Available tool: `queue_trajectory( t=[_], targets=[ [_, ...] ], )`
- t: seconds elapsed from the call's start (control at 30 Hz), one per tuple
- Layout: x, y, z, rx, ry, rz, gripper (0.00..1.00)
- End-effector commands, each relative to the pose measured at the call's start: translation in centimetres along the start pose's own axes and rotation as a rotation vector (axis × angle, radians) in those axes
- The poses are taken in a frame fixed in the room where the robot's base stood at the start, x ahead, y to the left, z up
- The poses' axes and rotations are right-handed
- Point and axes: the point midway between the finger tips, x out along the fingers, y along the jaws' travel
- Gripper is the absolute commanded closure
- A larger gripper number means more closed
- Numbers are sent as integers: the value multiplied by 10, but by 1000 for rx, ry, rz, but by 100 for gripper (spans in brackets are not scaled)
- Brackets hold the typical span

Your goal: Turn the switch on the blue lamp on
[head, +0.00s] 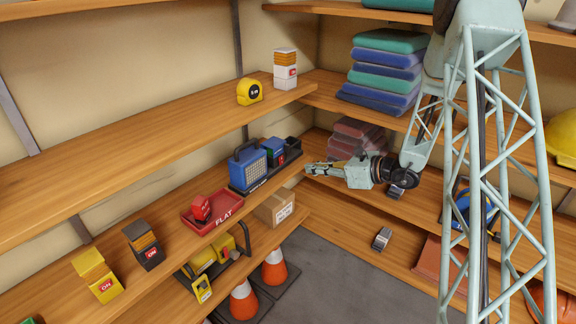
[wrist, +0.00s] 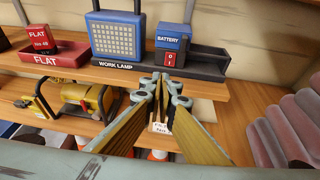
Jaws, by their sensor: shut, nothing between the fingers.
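The blue lamp (head: 249,164) stands on a dark tray marked WORK LAMP on the middle left shelf, its light panel facing out. In the wrist view the lamp (wrist: 115,38) is upper left of centre. Beside it on the same tray sits a blue battery block (wrist: 173,37) with a red rocker switch (wrist: 170,60) marked 0 and I; which side is pressed I cannot tell. My gripper (head: 310,169) is shut and empty, in front of and to the right of the tray. In the wrist view my gripper (wrist: 163,86) points toward the switch from slightly below, apparently apart from it.
A red FLAT tray (head: 212,212) holding a red block (head: 201,207) is left of the lamp. A cardboard box (head: 275,208) and yellow machine (head: 210,258) are below. Stacked tiles (wrist: 285,130) stand to the right. Free air lies before the lamp tray.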

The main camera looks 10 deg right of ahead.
Motion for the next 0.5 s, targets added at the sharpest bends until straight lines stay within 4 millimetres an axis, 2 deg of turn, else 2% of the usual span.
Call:
queue_trajectory(
  t=[0.5],
  targets=[
    [-10, -10, -25, -11, -181, -43, 100]
  ],
)
